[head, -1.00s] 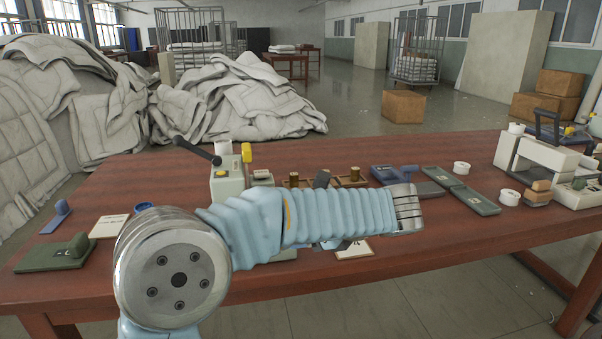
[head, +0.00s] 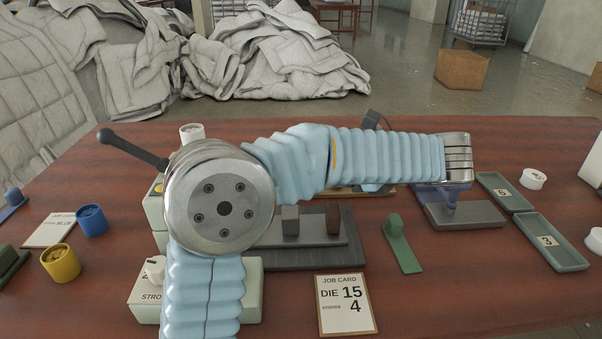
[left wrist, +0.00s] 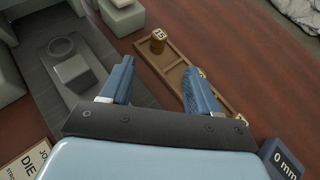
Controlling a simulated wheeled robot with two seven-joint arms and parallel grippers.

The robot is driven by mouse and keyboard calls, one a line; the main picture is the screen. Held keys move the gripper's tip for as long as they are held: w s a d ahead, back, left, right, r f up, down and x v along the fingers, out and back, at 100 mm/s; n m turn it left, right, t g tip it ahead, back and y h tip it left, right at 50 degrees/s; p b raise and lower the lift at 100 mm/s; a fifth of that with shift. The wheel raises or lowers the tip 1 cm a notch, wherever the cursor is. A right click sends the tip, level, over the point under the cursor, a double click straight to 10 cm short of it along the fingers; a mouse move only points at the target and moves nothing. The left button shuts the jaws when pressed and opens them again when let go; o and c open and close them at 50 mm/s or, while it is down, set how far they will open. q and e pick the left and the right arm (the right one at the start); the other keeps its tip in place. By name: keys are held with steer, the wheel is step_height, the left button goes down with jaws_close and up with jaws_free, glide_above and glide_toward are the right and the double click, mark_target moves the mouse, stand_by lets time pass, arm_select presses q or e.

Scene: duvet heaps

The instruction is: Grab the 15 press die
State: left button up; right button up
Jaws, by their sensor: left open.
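In the left wrist view, a brass die (left wrist: 158,40) stands upright at the far end of a wooden rack (left wrist: 172,72). Its top label looks like 15 or 16; I cannot tell which. My left gripper (left wrist: 158,78) is open and empty, its blue fingers apart on the near side of that die. Another brass piece shows partly behind the right-hand finger. In the head view my own arm hides the fingers and most of the rack (head: 350,192). The job card (head: 346,305) reads die 15 and 4 strokes. My right gripper is not in view.
The press base (head: 330,257) is partly behind my arm, with its black-knobbed lever (head: 133,150) at left. A blue gauge stand (head: 465,215), a green stamp (head: 402,247) and numbered green trays (head: 550,240) lie right. Blue (head: 91,220) and yellow (head: 60,262) pots stand left.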

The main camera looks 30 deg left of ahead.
arm_select(q)
steer(key=x, duration=0.7)
steer(key=shift+a, duration=0.15)
steer(key=x, duration=0.5)
steer(key=shift+a+r, duration=0.2)
steer(key=shift+c, duration=0.4)
jaws_close()
steer(key=shift+r, duration=0.2)
